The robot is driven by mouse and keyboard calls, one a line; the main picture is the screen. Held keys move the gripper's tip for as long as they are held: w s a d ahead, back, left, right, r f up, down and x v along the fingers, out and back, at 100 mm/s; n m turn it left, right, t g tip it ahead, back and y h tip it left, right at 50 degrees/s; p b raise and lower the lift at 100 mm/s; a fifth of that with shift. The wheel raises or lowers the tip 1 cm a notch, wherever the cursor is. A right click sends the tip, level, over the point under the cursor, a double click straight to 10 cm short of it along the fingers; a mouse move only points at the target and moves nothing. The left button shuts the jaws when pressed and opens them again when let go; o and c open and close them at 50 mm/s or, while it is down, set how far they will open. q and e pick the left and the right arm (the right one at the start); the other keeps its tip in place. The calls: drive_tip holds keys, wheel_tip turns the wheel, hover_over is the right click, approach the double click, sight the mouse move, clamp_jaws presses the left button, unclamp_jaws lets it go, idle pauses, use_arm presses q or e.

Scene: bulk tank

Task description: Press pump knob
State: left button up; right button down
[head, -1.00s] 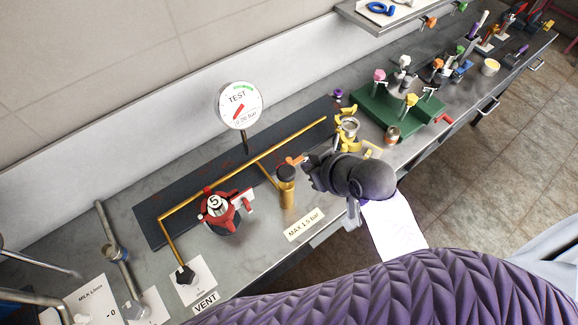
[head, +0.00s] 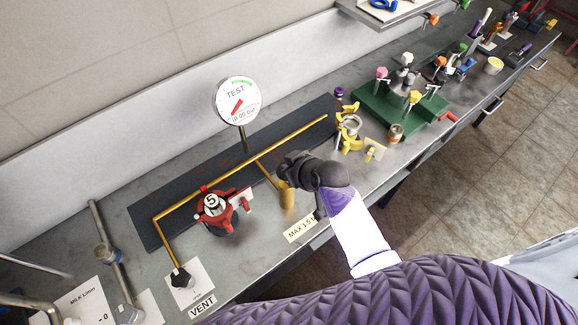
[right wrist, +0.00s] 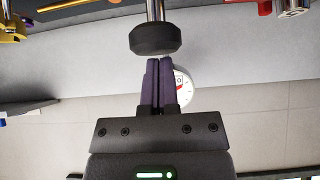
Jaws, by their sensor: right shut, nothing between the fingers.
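The pump is a small brass cylinder (head: 287,198) standing on the bench at the end of a brass pipe. In the head view its knob is hidden by my right gripper (head: 284,172). In the right wrist view the black round knob (right wrist: 155,39) sits on a silver rod. My right gripper (right wrist: 159,62) is shut and empty. Its fingertips are at the knob's face; I cannot tell whether they touch. My left gripper is not in view.
A red clamp-like part marked 5 (head: 212,204) is left of the pump. Yellow parts (head: 350,140) and a green fixture (head: 400,105) are to the right. A MAX label (head: 300,229) lies in front.

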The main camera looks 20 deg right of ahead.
wheel_tip(320, 180, down, 4)
drive_tip(key=b, duration=0.2)
drive_tip(key=shift+s+r+b, duration=0.1)
drive_tip(key=shift+r+b, duration=0.1)
drive_tip(key=shift+b, duration=0.1)
drive_tip(key=r+p, duration=0.4)
drive_tip(key=shift+w+r+p, duration=0.2)
drive_tip(key=shift+r+p, duration=0.2)
drive_tip(key=p+v, duration=0.2)
drive_tip(key=v, duration=0.7)
drive_tip(key=shift+s, duration=0.4)
drive_tip(key=shift+d+r, duration=0.1)
drive_tip(key=shift+d, duration=0.05)
